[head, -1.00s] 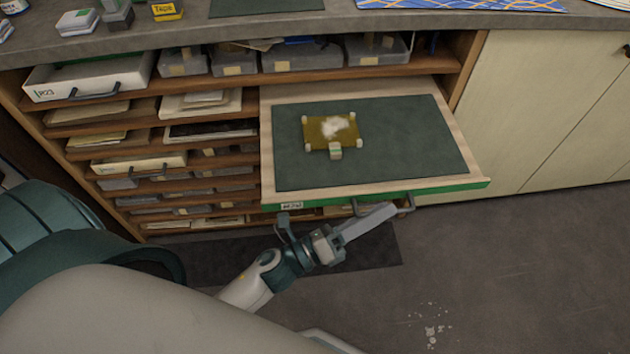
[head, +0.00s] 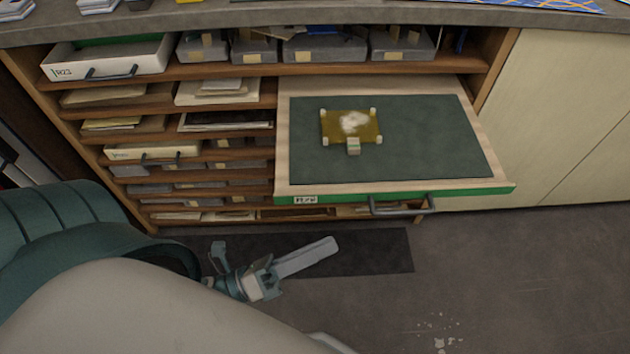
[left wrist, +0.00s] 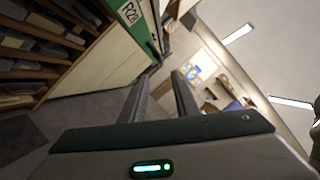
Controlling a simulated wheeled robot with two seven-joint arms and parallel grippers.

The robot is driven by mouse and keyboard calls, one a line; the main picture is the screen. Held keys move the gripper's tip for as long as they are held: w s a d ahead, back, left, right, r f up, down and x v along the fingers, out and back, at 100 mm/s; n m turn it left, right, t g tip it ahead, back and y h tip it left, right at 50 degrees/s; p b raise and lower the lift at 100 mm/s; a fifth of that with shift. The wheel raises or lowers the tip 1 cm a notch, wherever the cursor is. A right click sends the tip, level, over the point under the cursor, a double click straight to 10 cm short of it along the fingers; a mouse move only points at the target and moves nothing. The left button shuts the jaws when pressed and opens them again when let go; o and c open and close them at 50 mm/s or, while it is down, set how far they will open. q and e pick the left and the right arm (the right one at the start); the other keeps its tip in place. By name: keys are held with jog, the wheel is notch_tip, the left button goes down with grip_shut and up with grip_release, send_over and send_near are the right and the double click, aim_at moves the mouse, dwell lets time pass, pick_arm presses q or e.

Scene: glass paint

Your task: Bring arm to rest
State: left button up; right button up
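My left gripper (head: 328,247) is low over the floor in front of the shelf unit, below the drawer handle and apart from it. In the left wrist view its two fingers (left wrist: 162,76) stand apart with nothing between them, so it is open and empty. The pulled-out drawer (head: 283,150) has a green front, a label and a grey handle (head: 402,205). On its dark green mat lies an amber glass pane (head: 333,127) with a white patch, small pale blocks at its corners and another block at its front edge. My right gripper is not in view.
The shelf unit (head: 275,80) holds trays, papers and grey boxes. A worktop (head: 330,14) runs above it. Cream cabinet doors (head: 560,110) are at the right. A dark floor mat (head: 370,252) lies under my gripper; pale flecks (head: 438,335) lie on the otherwise open floor.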

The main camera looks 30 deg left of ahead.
pick_arm(q)
jog(key=shift+s+a+f, duration=0.1)
jog(key=shift+s+a, duration=0.2)
jog(key=shift+s, duration=0.1)
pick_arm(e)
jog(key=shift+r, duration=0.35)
